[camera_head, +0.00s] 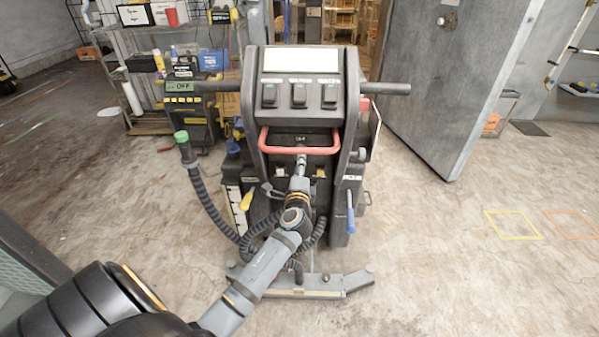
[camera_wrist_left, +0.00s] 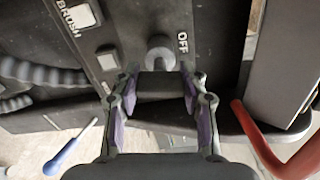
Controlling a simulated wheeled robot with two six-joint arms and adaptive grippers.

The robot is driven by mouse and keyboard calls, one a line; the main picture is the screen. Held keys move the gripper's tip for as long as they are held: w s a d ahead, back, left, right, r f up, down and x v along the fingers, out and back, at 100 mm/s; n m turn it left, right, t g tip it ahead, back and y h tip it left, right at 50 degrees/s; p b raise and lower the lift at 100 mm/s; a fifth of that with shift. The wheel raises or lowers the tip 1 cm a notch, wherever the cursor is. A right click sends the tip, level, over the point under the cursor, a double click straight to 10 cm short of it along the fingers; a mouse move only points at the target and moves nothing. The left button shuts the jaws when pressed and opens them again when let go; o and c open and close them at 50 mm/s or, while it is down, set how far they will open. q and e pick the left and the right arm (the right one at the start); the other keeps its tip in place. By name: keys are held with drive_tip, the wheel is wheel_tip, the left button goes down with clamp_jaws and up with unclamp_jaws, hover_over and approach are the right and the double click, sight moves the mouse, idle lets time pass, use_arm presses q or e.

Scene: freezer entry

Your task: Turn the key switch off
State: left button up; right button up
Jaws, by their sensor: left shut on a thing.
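The key switch (camera_wrist_left: 160,50) shows in the left wrist view as a grey round barrel on the dark panel, next to a white OFF label (camera_wrist_left: 183,42). A dark key (camera_wrist_left: 160,84) stands out from it. My left gripper (camera_wrist_left: 160,105) is shut on this key, one purple-padded finger on each side. In the head view my left gripper (camera_head: 301,163) reaches the front of the floor machine (camera_head: 300,75), just below its red handle bar. The key is hidden there behind my gripper. My right gripper is not in view.
The red bar (camera_head: 264,141) arches close above my gripper and shows at the right in the wrist view. A BRUSH button (camera_wrist_left: 78,17) sits near the switch. Black hoses (camera_head: 205,200) hang at left.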

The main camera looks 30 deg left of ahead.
use_arm(q)
drive_tip(key=shift+n+b, duration=0.55)
drive_tip(key=shift+n, duration=0.55)
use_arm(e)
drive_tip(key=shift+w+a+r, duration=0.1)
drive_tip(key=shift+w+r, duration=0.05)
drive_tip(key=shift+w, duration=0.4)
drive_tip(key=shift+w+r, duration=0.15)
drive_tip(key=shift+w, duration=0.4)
use_arm(q)
drive_tip(key=o, duration=1.2)
drive_tip(key=shift+c, duration=0.2)
drive_tip(key=v, duration=1.2)
drive_tip(key=shift+f, duration=0.1)
